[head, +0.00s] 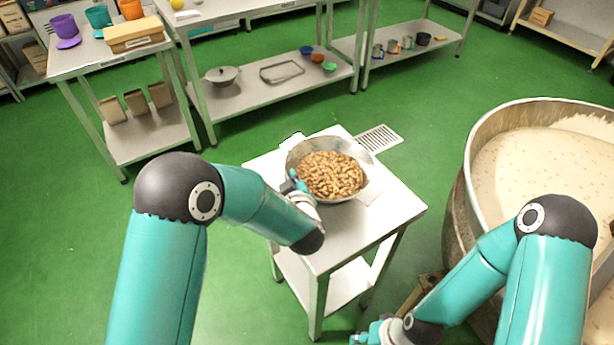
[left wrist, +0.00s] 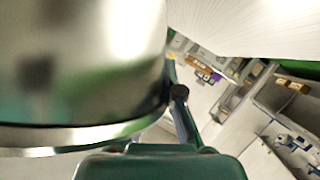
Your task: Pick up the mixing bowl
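The mixing bowl (head: 301,156) is a shiny metal bowl filled with brown nuts. It stands upright on the small white table (head: 362,240) in the head view. My left gripper (head: 291,183) is at the bowl's left side, close against its rim. In the left wrist view the bowl's metal wall (left wrist: 85,60) fills the upper left, and one dark finger shows just right of it. The other finger is hidden, so its grip is unclear. My right gripper (head: 362,338) is low at the bottom edge of the head view, away from the bowl, partly cut off.
A large kettle (head: 456,215) of pale nougat stands at the right. A floor drain (head: 379,138) lies behind the small table. Steel shelves (head: 262,93) with pans and bowls stand at the back. Green floor is free left of the table.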

